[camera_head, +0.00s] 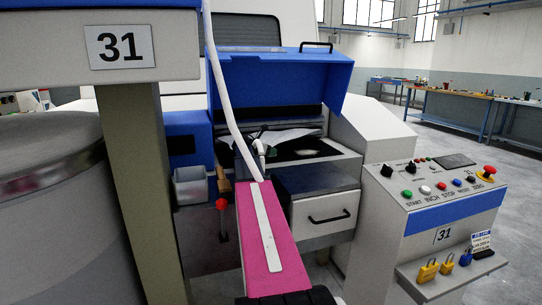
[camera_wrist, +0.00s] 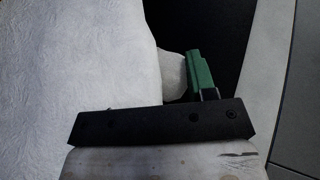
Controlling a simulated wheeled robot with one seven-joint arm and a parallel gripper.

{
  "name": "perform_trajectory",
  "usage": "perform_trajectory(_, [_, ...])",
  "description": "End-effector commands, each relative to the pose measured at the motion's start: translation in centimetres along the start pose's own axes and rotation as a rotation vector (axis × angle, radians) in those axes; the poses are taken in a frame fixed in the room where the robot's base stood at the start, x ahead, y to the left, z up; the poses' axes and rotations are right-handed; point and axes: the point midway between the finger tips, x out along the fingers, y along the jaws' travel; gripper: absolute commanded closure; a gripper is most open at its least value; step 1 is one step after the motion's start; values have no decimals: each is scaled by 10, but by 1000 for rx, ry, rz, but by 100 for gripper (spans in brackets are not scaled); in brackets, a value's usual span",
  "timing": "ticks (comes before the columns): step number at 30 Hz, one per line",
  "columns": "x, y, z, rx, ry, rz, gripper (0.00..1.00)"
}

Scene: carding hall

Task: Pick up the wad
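A small pale rounded lump, which looks like the wad (camera_wrist: 172,75), shows in the wrist view beside the white web, against a dark surface. One green finger of my gripper (camera_wrist: 188,72) stands just right of the lump, close against it. The other finger is hidden, seemingly by the white web (camera_wrist: 80,60) on the left. Whether the fingers press on the lump is not visible. In the head view my gripper (camera_head: 264,150) is inside the machine's opening under the raised blue cover (camera_head: 285,85). I cannot make out the wad there.
A panel with buttons (camera_head: 440,190) and padlocks on a shelf below stands at the right. A grey drawer box (camera_head: 318,205) is below the opening. A pillar (camera_head: 140,190) and a metal drum (camera_head: 50,200) are at the left. Floor is open at the far right.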

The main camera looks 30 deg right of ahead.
Motion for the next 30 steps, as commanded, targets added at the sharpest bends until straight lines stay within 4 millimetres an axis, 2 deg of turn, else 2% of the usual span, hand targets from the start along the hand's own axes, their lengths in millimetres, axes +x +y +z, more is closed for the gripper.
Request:
perform_trajectory(13, [0,0,0,0,0,0,73])
perform_trajectory(17, [-3,0,7,1,-1,0,73])
perform_trajectory(30, [-29,0,71,1,-1,1,73])
